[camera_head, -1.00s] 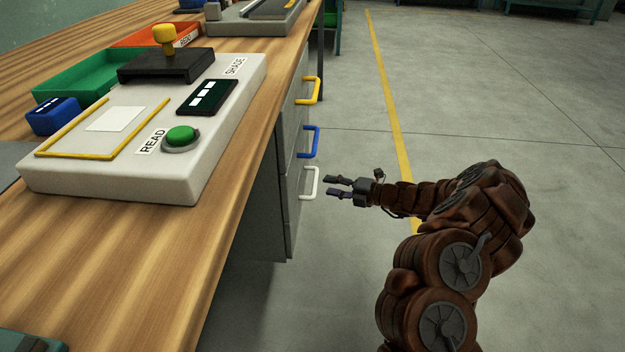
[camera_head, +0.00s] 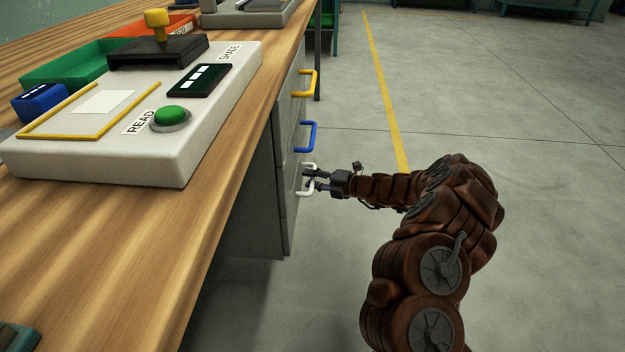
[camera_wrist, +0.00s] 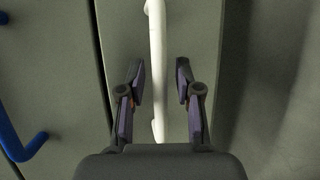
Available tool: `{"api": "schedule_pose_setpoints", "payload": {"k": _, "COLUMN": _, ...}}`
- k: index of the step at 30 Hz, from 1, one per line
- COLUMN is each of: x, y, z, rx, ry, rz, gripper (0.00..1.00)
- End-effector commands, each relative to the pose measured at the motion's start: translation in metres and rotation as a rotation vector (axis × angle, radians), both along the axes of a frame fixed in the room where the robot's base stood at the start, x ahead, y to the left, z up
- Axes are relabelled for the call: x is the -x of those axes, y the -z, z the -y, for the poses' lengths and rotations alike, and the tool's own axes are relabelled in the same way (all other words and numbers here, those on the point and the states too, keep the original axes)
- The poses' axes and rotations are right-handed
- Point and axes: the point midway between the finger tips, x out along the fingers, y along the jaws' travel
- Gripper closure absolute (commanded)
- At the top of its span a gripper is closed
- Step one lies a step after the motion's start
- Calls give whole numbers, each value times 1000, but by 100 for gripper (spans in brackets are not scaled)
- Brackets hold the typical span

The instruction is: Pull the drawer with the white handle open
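The white handle (camera_head: 305,190) is on the lowest drawer (camera_head: 291,205) of the grey cabinet under the workbench, below the blue and yellow handles. The drawer looks flush with the ones above it. My gripper (camera_head: 314,181) is at the handle. In the wrist view the white handle (camera_wrist: 157,70) runs between the two fingers of my gripper (camera_wrist: 160,82). A gap shows on each side of it, wider on the right, so the fingers are open around it and not closed on it.
A blue handle (camera_head: 306,137) and a yellow handle (camera_head: 307,84) sit above on the same cabinet. The wooden bench top (camera_head: 215,215) overhangs the cabinet and carries a white console (camera_head: 190,130). The floor (camera_head: 500,110) to the right is clear.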

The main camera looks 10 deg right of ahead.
Motion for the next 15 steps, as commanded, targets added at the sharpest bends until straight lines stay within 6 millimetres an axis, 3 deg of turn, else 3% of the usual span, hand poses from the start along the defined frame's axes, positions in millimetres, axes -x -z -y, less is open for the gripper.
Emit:
{"api": "schedule_pose_setpoints", "payload": {"k": 8, "x": 0, "y": 0, "z": 0, "rx": 0, "ry": 0, "rz": 0, "gripper": 99}}
{"api": "schedule_pose_setpoints", "payload": {"k": 15, "x": 0, "y": 0, "z": 0, "rx": 0, "ry": -1, "rz": 0, "gripper": 100}}
